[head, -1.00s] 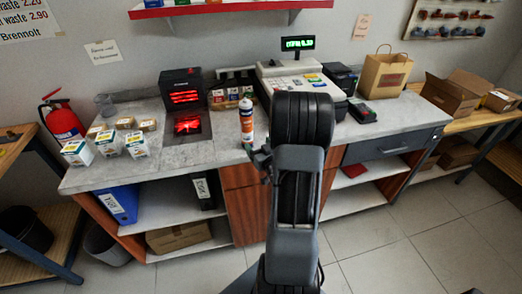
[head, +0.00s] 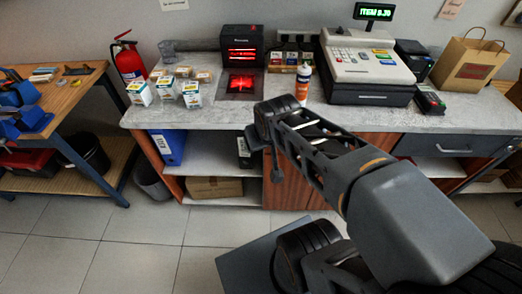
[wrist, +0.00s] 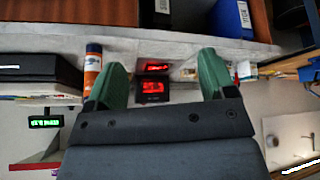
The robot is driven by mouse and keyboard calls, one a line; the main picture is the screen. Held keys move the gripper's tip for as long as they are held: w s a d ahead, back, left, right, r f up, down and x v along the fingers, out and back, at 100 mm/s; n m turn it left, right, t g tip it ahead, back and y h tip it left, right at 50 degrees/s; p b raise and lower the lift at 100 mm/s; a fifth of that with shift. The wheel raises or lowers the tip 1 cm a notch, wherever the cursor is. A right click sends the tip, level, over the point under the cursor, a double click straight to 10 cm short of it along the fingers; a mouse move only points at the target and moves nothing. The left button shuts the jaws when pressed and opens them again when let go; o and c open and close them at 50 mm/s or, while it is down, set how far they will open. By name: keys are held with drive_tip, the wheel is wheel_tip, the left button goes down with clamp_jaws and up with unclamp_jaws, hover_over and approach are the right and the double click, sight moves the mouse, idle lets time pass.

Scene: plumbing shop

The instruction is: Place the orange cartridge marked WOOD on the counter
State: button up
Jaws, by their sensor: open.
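An orange cartridge with a white top (head: 302,85) stands upright on the grey counter (head: 209,114), just left of the cash register. Its lettering is too small to read. In the upside-down wrist view the cartridge (wrist: 92,72) shows just left of the left green finger. My gripper (wrist: 163,68) is open, with nothing between its two green fingers. In the head view my arm reaches toward the counter's front edge, and its end is below and left of the cartridge, apart from it.
The cash register (head: 366,68) and a card terminal (head: 430,99) stand right of the cartridge. A scanner with red light (head: 242,50) and several small boxes (head: 191,94) are to the left. The counter's front strip is mostly clear.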

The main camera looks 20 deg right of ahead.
drive_tip(key=shift+n+g+y, duration=0.3)
drive_tip(key=shift+g+y, duration=0.2)
drive_tip(key=shift+g, duration=0.3)
drive_tip(key=s, duration=0.1)
drive_tip(key=s+a, duration=0.2)
drive_tip(key=shift+s+a+r, duration=0.25)
drive_tip(key=shift+s+r, duration=0.1)
